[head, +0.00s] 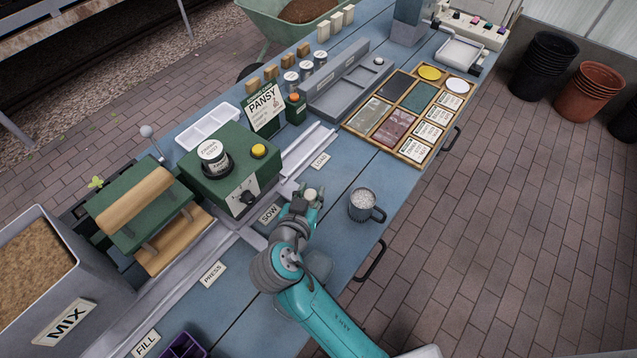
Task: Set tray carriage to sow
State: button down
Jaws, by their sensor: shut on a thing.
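My gripper (303,203) is above the bench, just right of the SOW label (269,214). It is shut on a small pale knob (313,193); my fingers hide much of what it joins. The metal rail (312,146) runs from the LOAD label (320,160) past SOW and the PRESS label (212,274) to the FILL label (146,344). A grey bar (252,238) crosses the rail's near edge beside SOW. I cannot clearly make out the tray carriage. The green seeder box (228,165) stands over the rail at SOW, with a dial and yellow button.
A grey mug (366,206) stands close right of my gripper. A purple tray (184,346) is at the bottom edge. A wooden sample case (414,157) lies farther back.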

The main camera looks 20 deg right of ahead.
jog(key=shift+s+a, duration=0.15)
jog(key=shift+a, duration=0.05)
jog(key=c, duration=0.8)
grip_release()
notch_tip(320, 180, up, 10)
dwell(0.4)
